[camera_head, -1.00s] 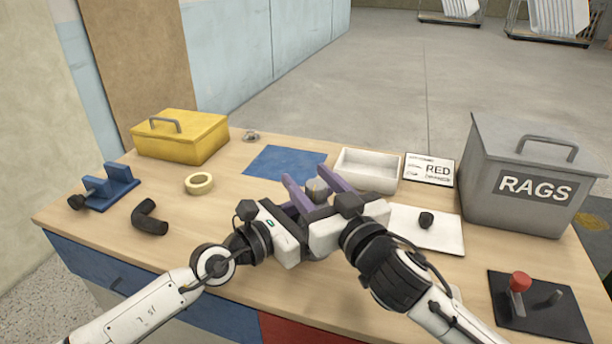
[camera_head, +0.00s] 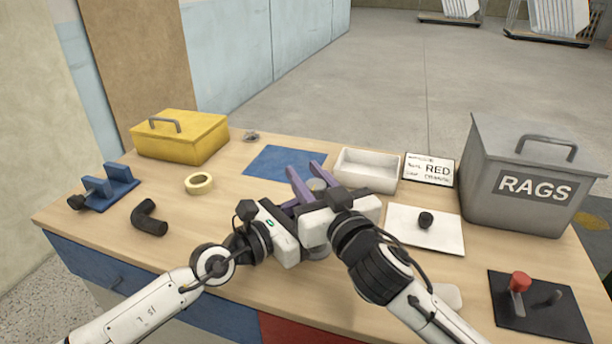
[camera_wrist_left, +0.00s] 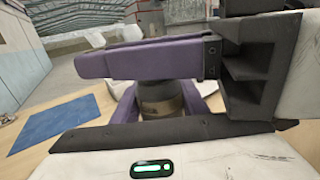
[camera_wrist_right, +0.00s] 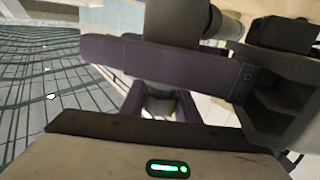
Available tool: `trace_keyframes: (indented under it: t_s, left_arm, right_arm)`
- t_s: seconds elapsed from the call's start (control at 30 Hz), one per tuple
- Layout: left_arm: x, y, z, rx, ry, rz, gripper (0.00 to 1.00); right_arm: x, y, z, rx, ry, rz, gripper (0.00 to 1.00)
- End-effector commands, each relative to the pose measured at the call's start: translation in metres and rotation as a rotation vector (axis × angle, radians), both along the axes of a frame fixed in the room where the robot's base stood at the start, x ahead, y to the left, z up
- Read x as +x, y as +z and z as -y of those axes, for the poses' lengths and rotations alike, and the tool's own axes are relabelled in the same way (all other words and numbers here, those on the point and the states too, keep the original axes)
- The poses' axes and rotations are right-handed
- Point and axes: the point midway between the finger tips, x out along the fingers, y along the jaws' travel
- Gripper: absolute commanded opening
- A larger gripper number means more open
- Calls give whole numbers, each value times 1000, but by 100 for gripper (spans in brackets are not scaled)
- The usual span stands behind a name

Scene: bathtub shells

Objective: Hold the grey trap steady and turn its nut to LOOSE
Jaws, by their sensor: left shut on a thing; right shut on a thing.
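The grey trap (camera_head: 318,184) stands between my two grippers and is mostly hidden in the head view. My left gripper (camera_head: 300,194) is shut on it; its purple fingers lie around a grey round body (camera_wrist_left: 160,102) in the left wrist view. My right gripper (camera_head: 321,176) is shut on the trap too, close against the left one. The right wrist view shows a dark grey cylinder (camera_wrist_right: 178,20) with a side pipe (camera_wrist_right: 226,28) above the upper finger. I cannot tell the nut apart clearly, and no LOOSE mark can be read.
A blue mat (camera_head: 284,165) and a white tray (camera_head: 366,170) lie behind the grippers. A white plate (camera_head: 440,236) with a black knob and a grey RAGS bin (camera_head: 500,205) are right. Tape (camera_head: 199,184), a black elbow (camera_head: 149,218) and a yellow box (camera_head: 180,143) are left.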

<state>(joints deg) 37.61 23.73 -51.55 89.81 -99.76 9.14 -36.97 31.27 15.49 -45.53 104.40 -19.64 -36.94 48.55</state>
Motion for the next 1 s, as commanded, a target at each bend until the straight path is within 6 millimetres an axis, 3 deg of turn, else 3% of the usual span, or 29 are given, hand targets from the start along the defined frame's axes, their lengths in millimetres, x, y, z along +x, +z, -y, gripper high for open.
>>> trace_keyframes:
  t_s: [0.5,0.9,0.93,1.0]
  left_arm:
    - [-1,-1,1,0,-4,-4,13]
    - [-1,-1,1,1,-3,-2,13]
    - [-1,-1,1,1,-3,-2,13]
    - [-1,-1,1,1,-3,-2,13]
  right_arm:
    - [2,0,11,5,-331,-3,6]
    - [3,0,14,0,-355,-2,6]
    - [3,0,14,0,-355,-2,32]
    - [3,0,14,0,-355,-2,44]
